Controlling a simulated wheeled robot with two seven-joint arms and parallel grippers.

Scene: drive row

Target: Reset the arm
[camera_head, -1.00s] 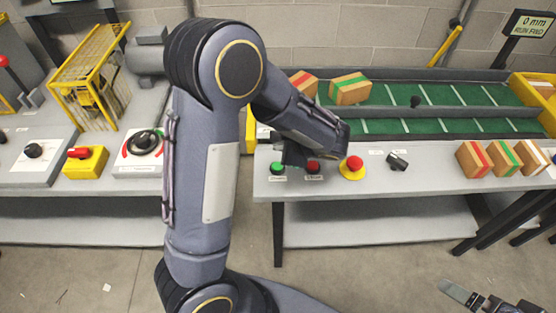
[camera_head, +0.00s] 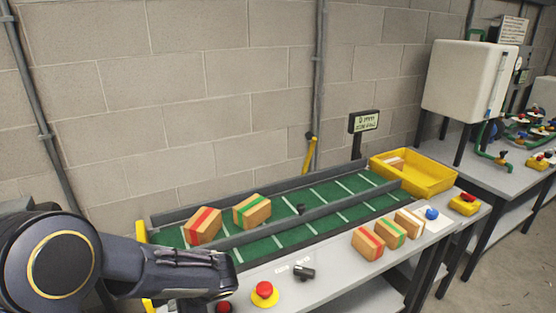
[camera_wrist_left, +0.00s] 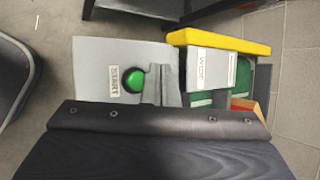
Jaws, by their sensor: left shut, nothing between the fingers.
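My left arm (camera_head: 165,268) comes in from the lower left of the head view and reaches over the front of the conveyor table. My left gripper (camera_wrist_left: 167,78) is shut and empty in the left wrist view. It shows beside a green START button (camera_wrist_left: 133,78) on a grey panel; I cannot tell whether it touches the button. In the head view the fingertips are hidden at the lower edge. A red button (camera_head: 223,307) and a red mushroom button on a yellow base (camera_head: 264,293) are right of the wrist. My right gripper is not in view.
A black switch (camera_head: 304,272) sits on the table. Two striped boxes (camera_head: 203,226) stand on the green conveyor (camera_head: 285,243), and several stand along the front edge. A yellow bin (camera_head: 440,183) is at the far end. A block wall stands behind.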

